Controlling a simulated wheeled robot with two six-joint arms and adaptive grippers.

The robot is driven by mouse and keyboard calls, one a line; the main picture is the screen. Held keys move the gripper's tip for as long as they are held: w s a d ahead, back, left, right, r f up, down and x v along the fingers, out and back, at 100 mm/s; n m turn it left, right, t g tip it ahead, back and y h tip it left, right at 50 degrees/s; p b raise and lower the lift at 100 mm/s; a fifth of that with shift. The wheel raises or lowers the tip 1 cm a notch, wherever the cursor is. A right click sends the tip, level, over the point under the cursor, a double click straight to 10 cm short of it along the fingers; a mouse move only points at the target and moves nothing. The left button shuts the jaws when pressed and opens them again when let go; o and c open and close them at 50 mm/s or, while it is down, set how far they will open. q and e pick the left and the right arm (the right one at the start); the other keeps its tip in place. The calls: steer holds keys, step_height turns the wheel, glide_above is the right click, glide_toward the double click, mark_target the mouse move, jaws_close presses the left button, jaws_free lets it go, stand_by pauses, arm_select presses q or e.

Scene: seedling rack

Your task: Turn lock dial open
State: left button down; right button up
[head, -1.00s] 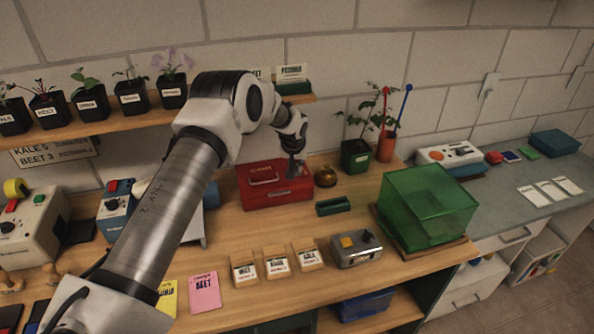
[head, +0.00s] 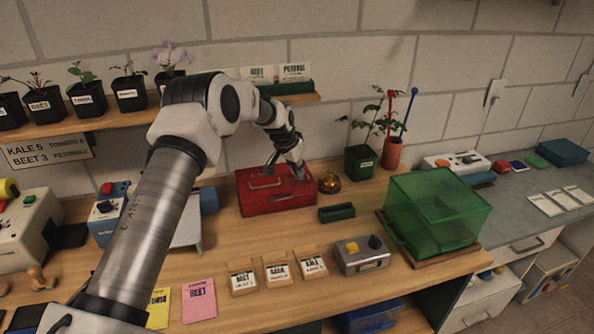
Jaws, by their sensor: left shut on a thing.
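A red metal box (head: 277,198) with a handle on its lid stands at the back middle of the wooden bench. My left gripper (head: 298,173) reaches down to the right part of the box's lid and is shut there on the lock dial. The fingers cover the dial, so its pointer and its angle are hidden. The lid lies closed. My right gripper is out of view.
A brass bell (head: 330,184) stands close to the box's right side. A small green tray (head: 337,213) lies in front of it. A grey button box (head: 361,256) and a green clear cover (head: 440,212) stand to the right. Seed packets line the front.

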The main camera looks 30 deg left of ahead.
mark_target(292, 184)
arm_select(q)
steer(key=shift+f, duration=0.15)
steer(key=c, duration=1.2)
jaws_free()
steer(key=shift+w+f, duration=0.1)
steer(key=shift+w, duration=0.05)
steer(key=v, duration=0.7)
steer(key=shift+r, duration=0.3)
steer(key=shift+f, duration=0.1)
